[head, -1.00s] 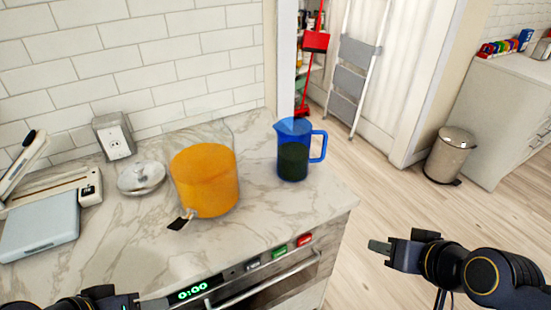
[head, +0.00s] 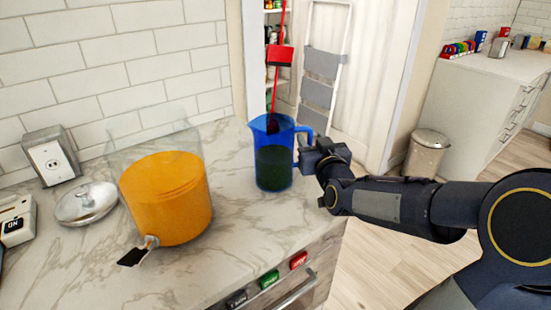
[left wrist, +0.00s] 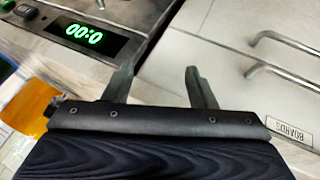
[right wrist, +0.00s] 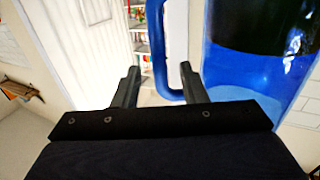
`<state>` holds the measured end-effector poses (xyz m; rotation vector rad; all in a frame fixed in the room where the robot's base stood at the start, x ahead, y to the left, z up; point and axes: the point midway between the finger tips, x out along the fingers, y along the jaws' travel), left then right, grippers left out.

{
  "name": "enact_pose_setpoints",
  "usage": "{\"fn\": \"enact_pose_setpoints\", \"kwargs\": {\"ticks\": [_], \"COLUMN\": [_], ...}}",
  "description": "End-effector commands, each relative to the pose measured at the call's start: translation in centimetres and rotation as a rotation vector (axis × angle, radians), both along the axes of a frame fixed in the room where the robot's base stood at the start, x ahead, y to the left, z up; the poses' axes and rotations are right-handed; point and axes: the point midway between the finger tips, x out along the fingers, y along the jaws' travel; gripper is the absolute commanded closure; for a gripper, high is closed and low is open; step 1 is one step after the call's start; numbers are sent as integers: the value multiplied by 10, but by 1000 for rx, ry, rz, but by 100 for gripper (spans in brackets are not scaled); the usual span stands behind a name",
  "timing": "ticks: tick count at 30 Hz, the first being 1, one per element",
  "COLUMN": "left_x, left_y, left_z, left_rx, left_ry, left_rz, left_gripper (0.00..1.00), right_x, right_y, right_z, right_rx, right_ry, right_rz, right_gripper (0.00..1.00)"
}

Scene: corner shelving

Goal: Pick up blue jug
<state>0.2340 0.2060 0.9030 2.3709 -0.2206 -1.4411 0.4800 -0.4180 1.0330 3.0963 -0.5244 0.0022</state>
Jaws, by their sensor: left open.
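The blue jug (head: 272,165), see-through with dark liquid in its lower part, stands upright on the marble counter. Its handle is on its right side. My right gripper (head: 306,156) is at the handle side of the jug. In the right wrist view, the jug (right wrist: 250,70) fills the right side, and its blue handle (right wrist: 157,50) shows between the two parted fingers of my right gripper (right wrist: 160,72). I cannot tell whether a finger touches it. My left gripper (left wrist: 160,75) is open and empty in front of the oven and drawer fronts; it is out of the head view.
A clear dispenser of orange liquid (head: 168,200) with a front tap stands left of the jug on the counter (head: 230,245). A bin (head: 426,152) and stepladder (head: 320,75) stand beyond.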

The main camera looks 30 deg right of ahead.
Motion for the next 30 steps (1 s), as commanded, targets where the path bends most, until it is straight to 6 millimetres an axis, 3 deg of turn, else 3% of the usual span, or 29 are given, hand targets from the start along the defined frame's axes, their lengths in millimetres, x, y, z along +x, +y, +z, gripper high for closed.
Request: {"fn": "enact_pose_setpoints", "kwargs": {"ticks": [6, 14, 23, 30], "left_x": [0, 0, 0, 0], "left_y": [0, 0, 0, 0], "left_z": [6, 5, 5, 5], "left_rx": [0, 0, 0, 0], "left_ry": [0, 0, 0, 0], "left_rz": [0, 0, 0, 0], "left_gripper": [49, 49, 49, 49], "right_x": [28, 32, 31, 31], "right_y": [-9, -10, -10, -10], "right_z": [1, 1, 1, 1], "right_rx": [1, 1, 1, 1], "right_ry": [2, 1, 1, 1], "right_rz": [1, 0, 1, 1], "right_gripper": [61, 61, 98, 100]}}
